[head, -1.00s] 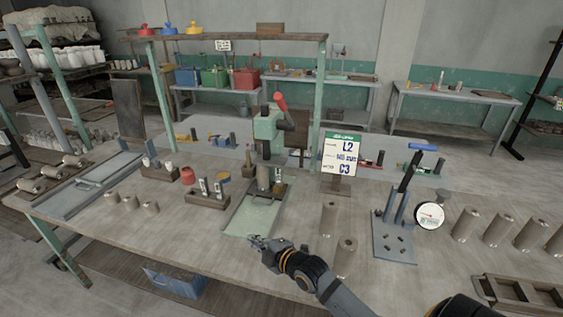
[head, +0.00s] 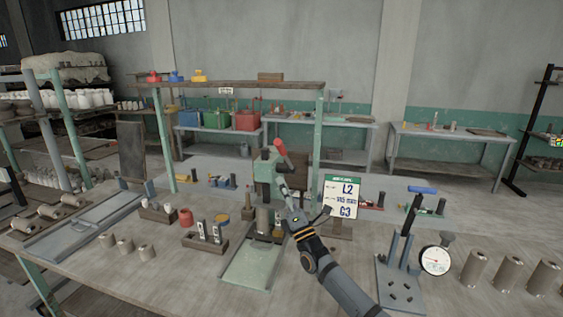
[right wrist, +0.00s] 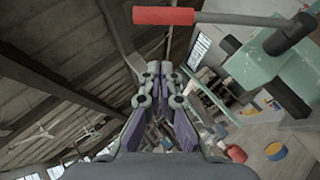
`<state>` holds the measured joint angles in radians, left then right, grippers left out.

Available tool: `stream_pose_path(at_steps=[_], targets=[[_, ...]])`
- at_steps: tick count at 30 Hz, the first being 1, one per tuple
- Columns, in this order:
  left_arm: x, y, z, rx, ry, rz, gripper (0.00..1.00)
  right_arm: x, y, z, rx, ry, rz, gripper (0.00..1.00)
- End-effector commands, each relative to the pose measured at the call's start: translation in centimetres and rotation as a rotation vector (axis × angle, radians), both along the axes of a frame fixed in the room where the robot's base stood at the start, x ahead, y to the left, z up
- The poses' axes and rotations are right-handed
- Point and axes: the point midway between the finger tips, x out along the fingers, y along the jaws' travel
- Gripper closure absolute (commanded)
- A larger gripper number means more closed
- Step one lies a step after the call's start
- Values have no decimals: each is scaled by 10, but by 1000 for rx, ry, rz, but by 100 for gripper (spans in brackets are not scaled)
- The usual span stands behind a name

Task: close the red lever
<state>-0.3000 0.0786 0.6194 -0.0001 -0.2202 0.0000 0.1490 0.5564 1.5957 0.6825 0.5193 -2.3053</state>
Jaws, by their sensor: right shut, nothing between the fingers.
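The red lever is a red grip (head: 281,148) on a rod at the top of a green press (head: 265,170). In the right wrist view, the red grip (right wrist: 163,16) lies across the top, and its rod runs right to the green press body (right wrist: 285,75). My right gripper (head: 286,190) is shut and empty, in front of the press and below the grip. In the right wrist view, its fingertips (right wrist: 160,68) are together, with a visible gap below the red grip. My arm hides part of the press. My left gripper is not in view.
A sign (head: 341,196) stands right of the press. Further right are a grey stand (head: 398,270) with upright posts, a dial gauge (head: 435,260) and several clay cylinders (head: 508,273). Small blocks with tools (head: 205,238) stand left of the pale green base plate (head: 248,265).

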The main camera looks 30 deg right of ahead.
Motion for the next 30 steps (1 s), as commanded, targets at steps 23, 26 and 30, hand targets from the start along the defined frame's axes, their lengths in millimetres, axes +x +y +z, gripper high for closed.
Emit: stream_pose_path(at_steps=[23, 26, 30], targets=[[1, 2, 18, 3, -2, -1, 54, 46, -27, 58, 1, 1, 1, 100], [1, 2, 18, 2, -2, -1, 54, 46, -27, 58, 1, 1, 1, 100], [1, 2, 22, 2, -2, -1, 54, 50, -31, 71, 0, -1, 1, 100]])
